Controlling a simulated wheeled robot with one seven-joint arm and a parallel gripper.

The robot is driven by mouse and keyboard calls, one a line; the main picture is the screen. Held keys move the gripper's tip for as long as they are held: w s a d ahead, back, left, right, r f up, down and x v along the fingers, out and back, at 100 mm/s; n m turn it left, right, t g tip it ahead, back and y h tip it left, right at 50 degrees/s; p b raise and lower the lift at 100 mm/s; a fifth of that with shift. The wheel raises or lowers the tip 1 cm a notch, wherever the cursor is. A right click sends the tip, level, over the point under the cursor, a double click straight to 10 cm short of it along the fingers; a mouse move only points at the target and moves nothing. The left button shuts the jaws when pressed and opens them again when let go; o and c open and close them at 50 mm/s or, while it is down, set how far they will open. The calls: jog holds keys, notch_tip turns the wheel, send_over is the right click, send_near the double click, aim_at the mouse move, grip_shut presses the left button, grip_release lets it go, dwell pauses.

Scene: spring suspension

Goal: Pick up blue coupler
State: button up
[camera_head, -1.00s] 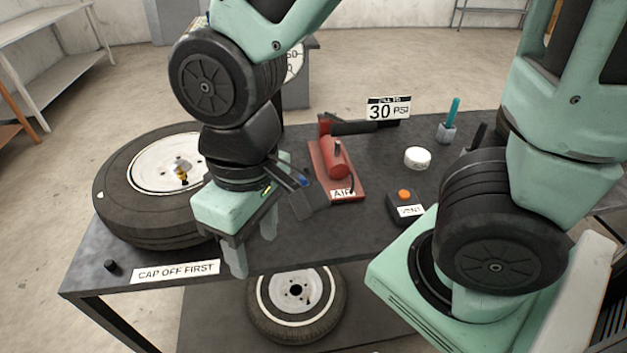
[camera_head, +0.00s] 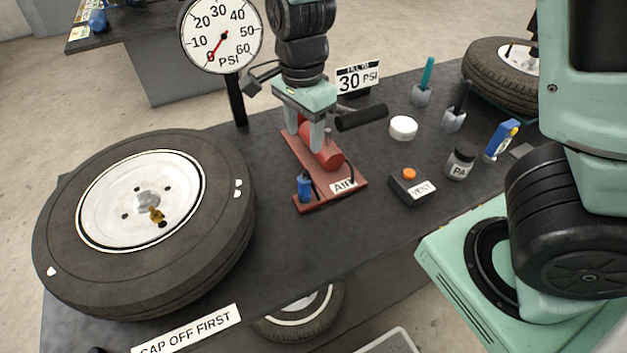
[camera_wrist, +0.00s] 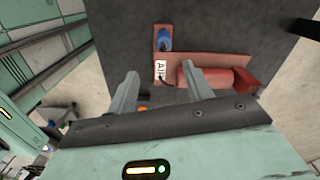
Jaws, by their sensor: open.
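The blue coupler (camera_head: 304,186) stands at the left front of the red air pump base (camera_head: 312,200), which carries an AIR label. In the wrist view the blue coupler (camera_wrist: 164,40) sits at the end of the red base, beyond my fingertips. My gripper (camera_head: 309,145) is open, pointing down over the far part of the pump, behind the coupler. In the wrist view my two fingers (camera_wrist: 160,80) are apart with nothing between them. The red pump cylinder (camera_wrist: 205,77) lies close to the right finger. Whether a finger touches it, I cannot tell.
A large tyre (camera_head: 215,235) lies on the table to the left. The round gauge (camera_head: 220,35) reads near 0 PSI. A vent box (camera_head: 408,187), a white tape roll (camera_head: 403,128) and a PA jar (camera_head: 460,162) stand to the right. The table front (camera_head: 300,240) is clear.

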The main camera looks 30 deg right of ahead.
aim_at(306, 180)
notch_tip(306, 180, down, 12)
jog(key=shift+d+r+b, duration=0.1)
jog(key=shift+r+b, duration=0.1)
jog(key=shift+b, duration=0.15)
jog(key=shift+w+f+p, duration=0.2)
jog(key=shift+w+f, duration=0.05)
jog(key=shift+f, duration=1.15)
jog(key=shift+w+f+p, duration=0.15)
jog(key=shift+w+f, duration=0.05)
jog(key=shift+f, duration=1.15)
jog(key=c, duration=1.1)
